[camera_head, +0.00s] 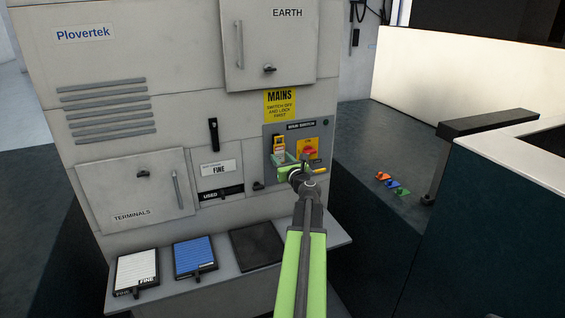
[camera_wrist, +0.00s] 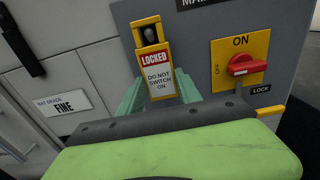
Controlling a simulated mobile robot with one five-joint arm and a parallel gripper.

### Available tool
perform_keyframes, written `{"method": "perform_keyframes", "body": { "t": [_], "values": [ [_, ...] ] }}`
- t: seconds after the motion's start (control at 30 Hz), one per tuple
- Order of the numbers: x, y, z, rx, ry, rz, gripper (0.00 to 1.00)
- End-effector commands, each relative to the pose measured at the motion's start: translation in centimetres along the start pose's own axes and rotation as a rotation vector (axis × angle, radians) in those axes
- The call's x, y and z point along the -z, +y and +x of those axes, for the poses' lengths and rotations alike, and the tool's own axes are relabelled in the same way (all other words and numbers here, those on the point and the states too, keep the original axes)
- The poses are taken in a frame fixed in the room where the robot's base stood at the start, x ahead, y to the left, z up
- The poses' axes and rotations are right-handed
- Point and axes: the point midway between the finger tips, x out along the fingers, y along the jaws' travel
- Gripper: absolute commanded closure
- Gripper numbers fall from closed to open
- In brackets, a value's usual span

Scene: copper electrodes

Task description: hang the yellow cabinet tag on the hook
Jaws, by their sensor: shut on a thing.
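The yellow cabinet tag (camera_wrist: 160,82) has a red-and-white label reading LOCKED, DO NOT SWITCH ON. It is nearly upright, leaning slightly, in front of the grey switch panel (camera_wrist: 200,25). My gripper (camera_wrist: 158,97) is shut on its lower part, one green finger at each side. A dark, rounded hook (camera_wrist: 150,33) shows inside the opening at the tag's top. I cannot tell whether the hook passes through the opening or sits behind it. In the head view the tag (camera_head: 279,144) is left of the red switch, and my gripper (camera_head: 285,160) is just below it.
The red main switch (camera_wrist: 246,65) on its yellow plate points sideways, right of the tag. A LOCK label (camera_wrist: 261,89) is below it. A shelf (camera_head: 218,277) holds white, blue and dark pads. Several small coloured items (camera_head: 391,181) lie on the floor at right.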

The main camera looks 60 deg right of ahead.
Motion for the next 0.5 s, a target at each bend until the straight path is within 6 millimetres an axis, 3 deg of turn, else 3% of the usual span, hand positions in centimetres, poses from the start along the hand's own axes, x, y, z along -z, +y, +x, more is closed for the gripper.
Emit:
{"method": "perform_keyframes", "body": {
  "t": [0.5],
  "values": [
    [1.1, 0.1, 2.7, -0.001, 0.0, 0.0, 0.82]
  ]
}}
